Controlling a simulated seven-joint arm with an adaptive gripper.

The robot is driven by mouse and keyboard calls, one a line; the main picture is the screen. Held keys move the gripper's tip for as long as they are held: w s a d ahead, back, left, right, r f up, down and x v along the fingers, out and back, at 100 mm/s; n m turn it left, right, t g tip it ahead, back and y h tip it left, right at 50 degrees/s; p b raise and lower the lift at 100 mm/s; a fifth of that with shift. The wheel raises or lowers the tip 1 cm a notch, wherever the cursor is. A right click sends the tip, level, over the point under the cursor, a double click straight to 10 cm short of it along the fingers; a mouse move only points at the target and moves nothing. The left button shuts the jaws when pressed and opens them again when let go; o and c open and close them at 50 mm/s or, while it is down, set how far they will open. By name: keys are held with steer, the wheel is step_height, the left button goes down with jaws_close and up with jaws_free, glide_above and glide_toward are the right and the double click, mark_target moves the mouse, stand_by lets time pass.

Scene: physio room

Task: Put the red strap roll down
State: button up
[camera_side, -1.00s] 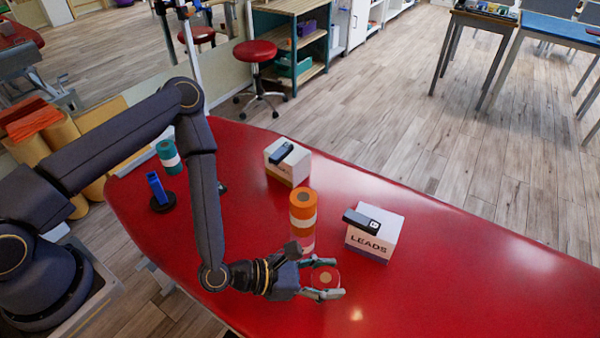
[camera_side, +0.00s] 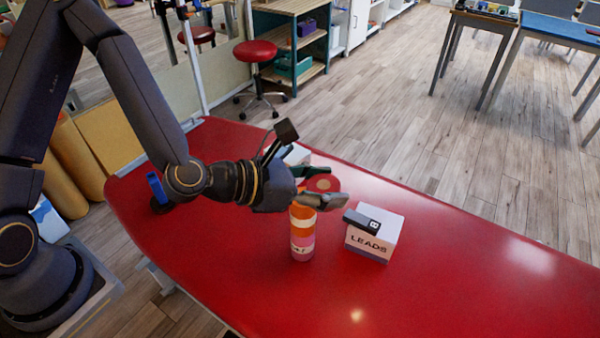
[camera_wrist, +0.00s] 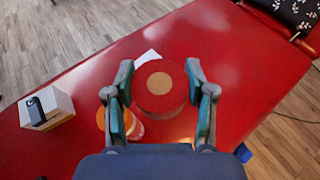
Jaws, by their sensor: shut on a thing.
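My gripper (camera_side: 328,186) is shut on the red strap roll (camera_side: 322,183), which it holds in the air above the red table. In the wrist view the roll (camera_wrist: 160,105) sits between the two fingers (camera_wrist: 160,75), with its tan round core facing the camera. I cannot tell the exact gap between the held roll and the stack.
A white LEADS box (camera_side: 377,237) with a dark device (camera_side: 362,221) on top stands right of the stack. Another white box (camera_side: 297,155) is mostly hidden behind my gripper. A blue item on a dark base (camera_side: 157,190) stands at the left. The table's right side (camera_side: 470,270) is clear.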

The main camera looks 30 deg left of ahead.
steer(key=w+a+n+t+y, duration=0.1)
steer(key=w+a+n+y, duration=0.4)
steer(key=a, duration=0.7)
steer(key=w+a+n+t+y, duration=0.2)
steer(key=w+a+n+y, duration=0.3)
steer(key=a, duration=0.7)
steer(key=s+a+n+g+y, duration=0.2)
steer(key=a+n+g+y, duration=0.35)
steer(key=a, duration=1.75)
steer(key=y, duration=0.1)
glide_above(223, 156)
steer(key=s, duration=0.1)
steer(key=shift+t, duration=0.45)
steer(key=f, duration=2.6)
steer(key=shift+s+d+f, duration=0.1)
steer(key=shift+d, duration=0.25)
steer(key=shift+f, duration=0.2)
steer(key=shift+w+a+f, duration=0.1)
steer(key=shift+w+f, duration=0.1)
steer(key=shift+f, duration=0.45)
steer(key=shift+w+a+f, duration=0.1)
steer(key=shift+w+f, duration=0.05)
steer(key=shift+f, duration=0.5)
steer(key=shift+w+a+f, duration=0.1)
steer(key=shift+w+f, duration=0.1)
steer(key=shift+f, duration=0.45)
steer(key=shift+f, duration=0.1)
